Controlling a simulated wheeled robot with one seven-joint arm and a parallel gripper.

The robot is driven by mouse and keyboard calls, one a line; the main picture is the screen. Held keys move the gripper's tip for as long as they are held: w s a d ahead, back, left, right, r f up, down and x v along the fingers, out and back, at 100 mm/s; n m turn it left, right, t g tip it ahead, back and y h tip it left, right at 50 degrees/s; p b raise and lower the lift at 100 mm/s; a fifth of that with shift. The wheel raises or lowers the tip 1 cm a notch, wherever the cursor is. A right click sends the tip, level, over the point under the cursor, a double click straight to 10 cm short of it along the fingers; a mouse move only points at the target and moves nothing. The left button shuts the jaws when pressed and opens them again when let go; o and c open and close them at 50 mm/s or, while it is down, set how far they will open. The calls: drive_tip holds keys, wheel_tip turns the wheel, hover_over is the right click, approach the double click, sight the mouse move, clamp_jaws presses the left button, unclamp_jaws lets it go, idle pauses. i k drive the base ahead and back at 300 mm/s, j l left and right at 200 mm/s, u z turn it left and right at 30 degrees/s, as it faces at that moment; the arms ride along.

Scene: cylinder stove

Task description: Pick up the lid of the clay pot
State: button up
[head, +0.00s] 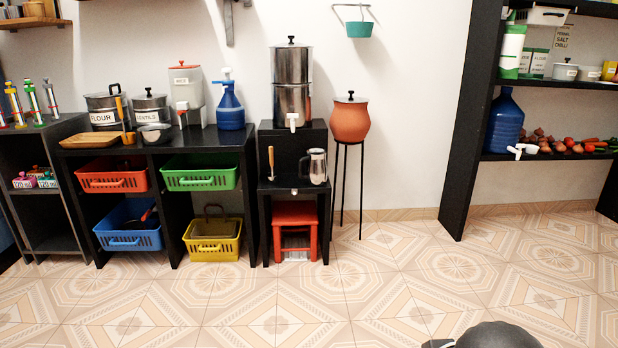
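The clay pot (349,122) is a round orange-brown vessel on a tall thin black stand, right of the steel water filter against the back wall. Its lid (350,100) sits on top, a flat disc with a small black knob. A dark rounded shape at the bottom edge, right of centre, looks like part of my own body. My gripper is not in view. The pot and lid are across the floor from me, and nothing blocks the view of them.
The black stand (361,190) has thin legs. Left of it, a steel filter (291,85) stands on a black cabinet with a red stool (296,228) beneath. A teal bucket (359,29) hangs above the pot. A black shelf (466,120) stands right. The tiled floor (250,310) is clear.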

sight(350, 99)
drive_tip(key=i, duration=2.3)
